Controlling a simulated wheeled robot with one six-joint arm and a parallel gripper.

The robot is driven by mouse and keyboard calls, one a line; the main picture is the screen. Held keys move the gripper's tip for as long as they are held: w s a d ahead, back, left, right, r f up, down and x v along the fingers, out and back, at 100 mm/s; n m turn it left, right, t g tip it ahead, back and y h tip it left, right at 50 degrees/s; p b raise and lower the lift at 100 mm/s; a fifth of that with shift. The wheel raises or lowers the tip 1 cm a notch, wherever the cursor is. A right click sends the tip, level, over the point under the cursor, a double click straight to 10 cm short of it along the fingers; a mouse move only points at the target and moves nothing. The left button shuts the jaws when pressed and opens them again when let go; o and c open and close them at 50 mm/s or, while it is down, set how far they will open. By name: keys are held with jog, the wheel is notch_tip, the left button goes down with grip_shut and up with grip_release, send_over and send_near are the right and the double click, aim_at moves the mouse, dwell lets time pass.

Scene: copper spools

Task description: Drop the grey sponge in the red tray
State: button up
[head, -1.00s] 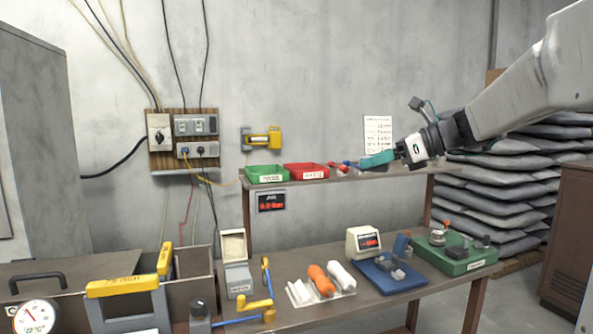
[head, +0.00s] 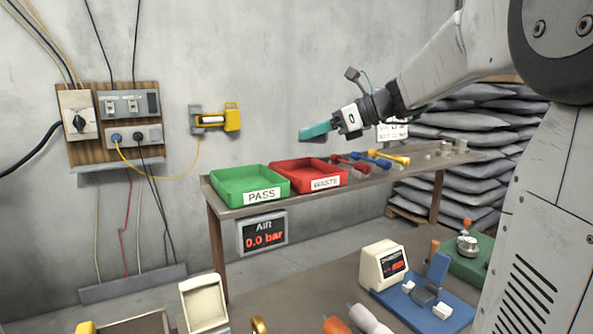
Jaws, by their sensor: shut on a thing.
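My gripper (head: 326,128) is above the shelf and points left. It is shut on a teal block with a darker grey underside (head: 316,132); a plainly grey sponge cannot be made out. The jaws are too small to see finely. The red tray (head: 326,183), labelled WASTE, stands on the shelf below the block. The block shows above the tray's back edge in the picture, with a clear gap between them. No sponge shows in the visible part of the tray.
A green tray (head: 262,197), labelled PASS, stands directly left of the red one. Several coloured tools (head: 381,156) lie to its right on the shelf (head: 400,170). A yellow device (head: 232,117) hangs on the wall. A white meter (head: 383,265) and a blue pad (head: 405,312) are below.

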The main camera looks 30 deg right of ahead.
aim_at(308, 174)
jog(key=shift+w+a+f, duration=0.1)
jog(key=shift+w+f, duration=0.05)
jog(key=shift+w, duration=0.1)
jog(key=shift+f, duration=2.85)
jog(key=o, duration=1)
